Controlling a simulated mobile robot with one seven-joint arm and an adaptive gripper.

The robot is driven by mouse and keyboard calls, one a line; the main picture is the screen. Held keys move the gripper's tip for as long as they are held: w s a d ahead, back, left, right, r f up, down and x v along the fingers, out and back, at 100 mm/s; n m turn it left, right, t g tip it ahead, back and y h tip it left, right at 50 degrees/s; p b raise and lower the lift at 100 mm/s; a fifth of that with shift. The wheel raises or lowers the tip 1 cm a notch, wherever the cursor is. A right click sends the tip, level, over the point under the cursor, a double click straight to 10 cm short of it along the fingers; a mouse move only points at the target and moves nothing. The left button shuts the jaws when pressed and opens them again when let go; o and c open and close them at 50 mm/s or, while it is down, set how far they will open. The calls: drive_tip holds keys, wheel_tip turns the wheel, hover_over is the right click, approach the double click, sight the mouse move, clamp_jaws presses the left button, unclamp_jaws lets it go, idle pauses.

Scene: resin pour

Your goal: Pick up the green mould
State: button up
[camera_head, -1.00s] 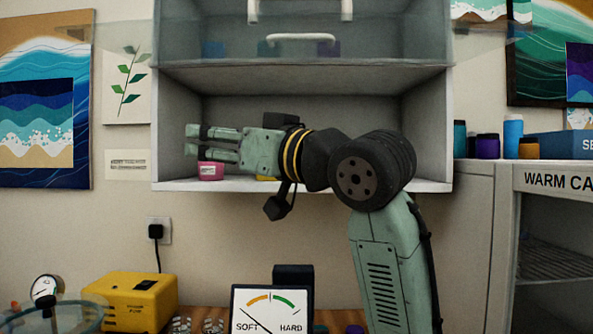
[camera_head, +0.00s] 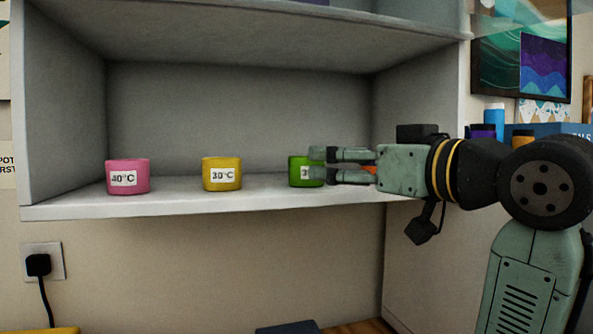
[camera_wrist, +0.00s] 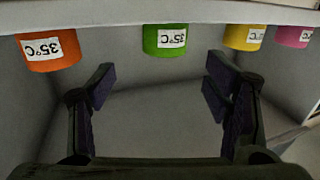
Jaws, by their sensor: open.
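The green mould (camera_head: 296,172) stands on the lower shelf of the cabinet, right of the yellow mould. Its right part and label are partly hidden behind my fingers in the head view. My gripper (camera_head: 322,165) points left, its fingers open and overlapping the mould's right side in that view. In the wrist view, which looks upside down, the green mould (camera_wrist: 150,47) shows whole with a 35°C label. It lies beyond the fingertips of my open gripper (camera_wrist: 160,85), roughly centred between them, and nothing is held.
A yellow mould (camera_head: 222,184) and a pink mould (camera_head: 128,188) stand to the left on the shelf (camera_head: 265,199). An orange mould (camera_wrist: 50,66) stands close on the green mould's other side, mostly hidden behind my gripper in the head view. An upper shelf (camera_head: 250,35) hangs above.

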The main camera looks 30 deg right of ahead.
sight(298, 166)
drive_tip(key=w, duration=0.2)
drive_tip(key=w+p, duration=0.1)
drive_tip(key=shift+w+a, duration=0.2)
drive_tip(key=shift+w, duration=0.2)
drive_tip(key=w, duration=0.1)
drive_tip(key=w+p, duration=0.1)
drive_tip(key=w, duration=0.1)
drive_tip(key=w+p, duration=0.1)
drive_tip(key=shift+w+a+r, duration=0.1)
drive_tip(key=shift+w+a, duration=0.1)
drive_tip(key=shift+a, duration=0.15)
drive_tip(key=shift+w+p, duration=0.3)
drive_tip(key=shift+w, duration=0.2)
drive_tip(key=shift+c, duration=0.6)
drive_tip(key=c, duration=1.2)
